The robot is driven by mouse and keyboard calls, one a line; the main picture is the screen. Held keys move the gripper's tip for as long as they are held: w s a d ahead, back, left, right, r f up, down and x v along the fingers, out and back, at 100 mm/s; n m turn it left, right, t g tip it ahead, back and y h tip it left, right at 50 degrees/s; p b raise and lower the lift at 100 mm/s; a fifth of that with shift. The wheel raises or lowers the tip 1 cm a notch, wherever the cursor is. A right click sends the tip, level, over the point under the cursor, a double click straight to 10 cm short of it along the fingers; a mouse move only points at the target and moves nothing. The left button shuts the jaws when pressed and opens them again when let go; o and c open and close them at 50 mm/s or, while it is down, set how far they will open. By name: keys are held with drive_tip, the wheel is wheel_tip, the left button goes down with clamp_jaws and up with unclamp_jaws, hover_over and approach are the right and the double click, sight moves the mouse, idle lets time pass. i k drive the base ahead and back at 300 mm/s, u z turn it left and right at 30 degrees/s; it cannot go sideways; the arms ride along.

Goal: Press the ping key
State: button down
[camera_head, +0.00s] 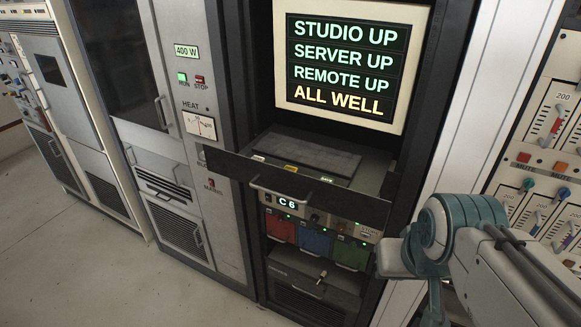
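A shelf drawer (376,207) is pulled out of the dark rack below the screen. A dark flat keyboard or pad (307,156) lies in it. Along its front are small coloured keys or labels: a pale one (258,158), a yellow one (291,169) and a greenish one (327,181). Their lettering is too small to read, so I cannot tell which is the ping key. My arm comes in from the lower right, its teal joint right of the drawer and apart from it. I cannot make out any gripper fingers.
The screen (347,63) reads STUDIO UP, SERVER UP, REMOTE UP, ALL WELL. Below the drawer are a C6 display (288,202) and red, blue and green modules (315,241). A transmitter cabinet (190,105) stands left, a slider panel (549,150) right. The floor (90,272) at lower left is clear.

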sight(289, 168)
drive_tip(key=u, duration=2.45)
drive_tip(key=i, duration=2)
drive_tip(key=z, duration=3.25)
